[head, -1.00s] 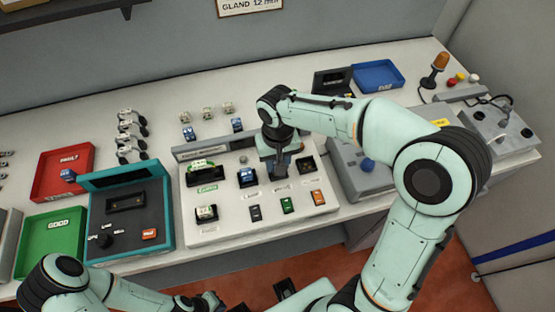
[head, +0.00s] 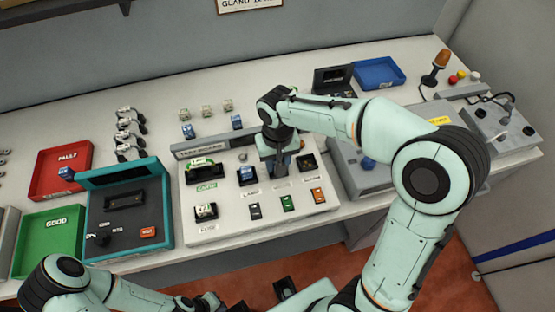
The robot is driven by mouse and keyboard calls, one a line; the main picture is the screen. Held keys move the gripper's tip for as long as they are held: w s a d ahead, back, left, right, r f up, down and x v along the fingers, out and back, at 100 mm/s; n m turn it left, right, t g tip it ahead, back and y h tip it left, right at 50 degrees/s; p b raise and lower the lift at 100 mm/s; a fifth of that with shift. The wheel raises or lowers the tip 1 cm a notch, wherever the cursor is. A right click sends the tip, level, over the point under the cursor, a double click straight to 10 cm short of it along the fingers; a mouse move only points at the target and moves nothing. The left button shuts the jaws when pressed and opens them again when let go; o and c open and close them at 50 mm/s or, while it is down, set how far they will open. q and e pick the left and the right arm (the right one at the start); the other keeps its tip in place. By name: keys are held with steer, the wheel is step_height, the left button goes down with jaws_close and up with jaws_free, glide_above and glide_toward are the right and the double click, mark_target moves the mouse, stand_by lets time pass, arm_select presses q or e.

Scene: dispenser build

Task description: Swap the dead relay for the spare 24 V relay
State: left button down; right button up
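My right gripper (head: 281,174) points down over the white test board (head: 222,229), at its middle-right sockets. Two more blue relays (head: 188,131) (head: 237,123) stand on the bench behind the board. Another blue relay (head: 67,173) lies in the red FAULT tray (head: 50,190). I cannot read which is the 24 V one. My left gripper (head: 204,303) is low at the bottom edge, away from the board, its fingers partly cut off.
A teal tester (head: 160,190) and the green GOOD tray (head: 22,262) stand left of the board. Small pale parts (head: 207,111) stand behind it.

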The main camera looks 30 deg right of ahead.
steer(key=shift+f, duration=0.4)
stand_by(1.0)
steer(key=o, duration=1.1)
steer(key=shift+a, duration=0.1)
steer(key=shift+s+f, duration=0.1)
steer(key=shift+d, duration=0.2)
steer(key=shift+c, duration=0.7)
